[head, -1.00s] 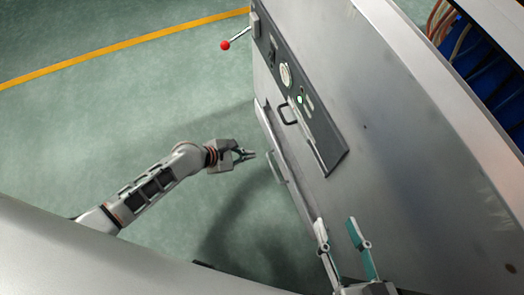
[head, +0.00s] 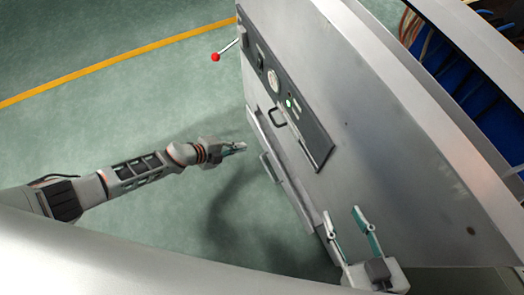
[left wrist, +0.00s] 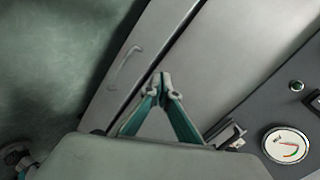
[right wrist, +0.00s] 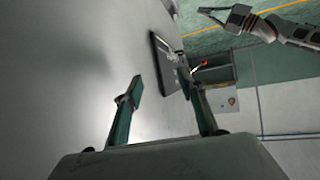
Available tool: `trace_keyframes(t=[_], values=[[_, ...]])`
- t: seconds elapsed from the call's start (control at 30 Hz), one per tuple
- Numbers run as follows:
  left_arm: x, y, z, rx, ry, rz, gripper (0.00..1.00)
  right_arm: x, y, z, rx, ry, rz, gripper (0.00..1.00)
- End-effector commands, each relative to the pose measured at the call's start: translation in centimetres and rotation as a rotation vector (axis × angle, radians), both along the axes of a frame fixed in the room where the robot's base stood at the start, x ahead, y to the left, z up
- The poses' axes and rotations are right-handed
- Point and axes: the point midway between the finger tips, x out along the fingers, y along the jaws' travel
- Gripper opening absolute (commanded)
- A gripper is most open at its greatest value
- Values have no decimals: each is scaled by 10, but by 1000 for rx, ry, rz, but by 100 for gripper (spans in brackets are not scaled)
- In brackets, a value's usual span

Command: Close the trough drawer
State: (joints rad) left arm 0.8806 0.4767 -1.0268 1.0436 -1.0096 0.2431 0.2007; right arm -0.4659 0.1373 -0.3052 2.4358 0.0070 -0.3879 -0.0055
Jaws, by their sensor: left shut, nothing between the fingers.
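The trough drawer (head: 288,190) is a long light-grey front low on the machine's side, with a bar handle (head: 269,167). The left wrist view shows the drawer front (left wrist: 145,40) and its handle (left wrist: 124,66), with a dark seam along its inner edge; I cannot tell how far it stands out. My left gripper (head: 241,147) is shut and empty, to the left of the drawer and apart from its handle in the head view. Its closed tips (left wrist: 163,82) overlap the seam in the left wrist view. My right gripper (head: 342,213) is open and empty beside the machine wall.
The grey machine (head: 400,140) fills the right side. A red-knobbed lever (head: 215,57) sticks out at the far end. Green floor to the left is clear.

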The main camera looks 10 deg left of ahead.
Motion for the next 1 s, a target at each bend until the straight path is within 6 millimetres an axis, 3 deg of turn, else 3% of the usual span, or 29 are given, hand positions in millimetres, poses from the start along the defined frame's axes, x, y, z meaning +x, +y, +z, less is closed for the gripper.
trace_keyframes(t=[0.1, 0.2, 0.47, 0.57, 0.67, 0.9, 1.0], values=[[-13, 7, -9, 158, -95, -207, 0, -1, -2, 0, -15, 0, 4, 40], [-22, 12, -16, 232, -136, -309, 0, -3, -4, -5, -24, 9, 6, 40], [-24, 3, -39, 262, -146, -357, 0, -15, -3, -21, -16, 46, 7, 40], [-19, -8, -54, 259, -141, -357, 0, -15, 3, -18, 14, 45, 6, 40], [-12, -20, -69, 258, -139, -356, 0, 6, 15, 9, 86, -19, -15, 40], [8, -47, -101, 258, -138, -355, 0, -10, 49, -6, 337, 59, -89, 40], [24, -59, -92, 261, -151, -353, 0, -9, 52, -1, 369, 53, -99, 40]])
